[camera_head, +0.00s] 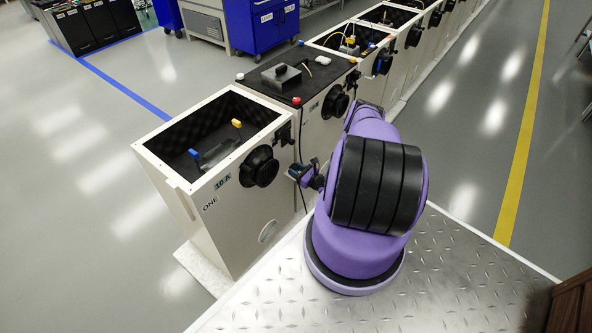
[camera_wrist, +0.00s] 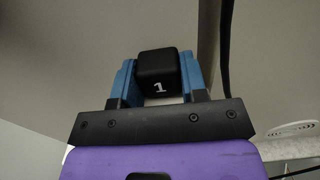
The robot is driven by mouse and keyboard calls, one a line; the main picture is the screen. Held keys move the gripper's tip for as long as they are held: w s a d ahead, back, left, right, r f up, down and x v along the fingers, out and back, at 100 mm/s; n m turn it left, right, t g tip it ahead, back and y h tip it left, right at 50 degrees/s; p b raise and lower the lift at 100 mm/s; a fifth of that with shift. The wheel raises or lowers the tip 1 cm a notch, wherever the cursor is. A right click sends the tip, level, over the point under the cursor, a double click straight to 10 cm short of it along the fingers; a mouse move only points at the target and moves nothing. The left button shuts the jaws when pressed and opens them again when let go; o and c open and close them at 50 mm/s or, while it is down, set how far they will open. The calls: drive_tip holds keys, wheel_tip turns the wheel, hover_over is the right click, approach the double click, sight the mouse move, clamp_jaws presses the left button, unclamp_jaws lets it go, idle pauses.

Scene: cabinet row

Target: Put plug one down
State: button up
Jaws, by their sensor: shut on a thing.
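Plug one (camera_wrist: 158,72) is a small black block with a white "1" on it. In the wrist view it sits between the two blue fingers of my gripper (camera_wrist: 158,80), which is shut on it. In the head view my gripper (camera_head: 305,174) is low in front of the cabinets, near the gap between the cabinet marked ONE (camera_head: 230,225) and the cabinet behind it. The plug is too small to make out there.
Cabinet ONE has an open top with a dark lining and blue and yellow parts inside. A black dial (camera_head: 259,166) sticks out of its front. The neighbouring cabinet has a black top (camera_head: 275,82) with a grey box on it. A dark cable (camera_head: 301,150) hangs near my gripper.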

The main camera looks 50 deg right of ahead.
drive_tip(key=shift+f, duration=0.4)
drive_tip(key=o, duration=1.1)
drive_tip(key=shift+o, duration=0.4)
drive_tip(key=shift+a+f, duration=0.1)
drive_tip(key=shift+r, duration=0.35)
drive_tip(key=shift+s+r, duration=0.25)
drive_tip(key=shift+s, duration=0.1)
drive_tip(key=s+d, duration=0.1)
drive_tip(key=s, duration=1)
drive_tip(key=shift+s+d+r, duration=0.1)
